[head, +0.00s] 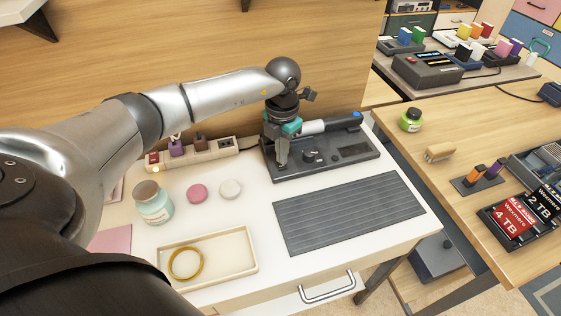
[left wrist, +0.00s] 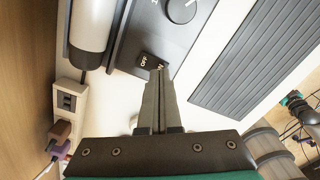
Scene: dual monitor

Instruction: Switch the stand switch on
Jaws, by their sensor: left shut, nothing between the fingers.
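The stand (head: 349,159) is a dark grey base with a dial and a light grey cylinder along its back, on the white desk. The stand switch (left wrist: 150,62) is a small black rocker marked OFF and ON; its OFF side shows at the left in the left wrist view. My left gripper (head: 282,163) points down at the stand's left end. In the left wrist view the left gripper (left wrist: 159,72) is shut and empty, its fingertips at the ON side, partly covering it. I cannot tell whether they touch. The head view hides the switch behind the gripper.
A power strip (head: 222,148) with plugs lies left of the stand. A ribbed grey mat (head: 348,212) lies in front. A jar (head: 153,203), two round pucks and a tray (head: 232,246) with a ring are nearer. A teal-banded part, maybe my right gripper (left wrist: 296,103), shows small.

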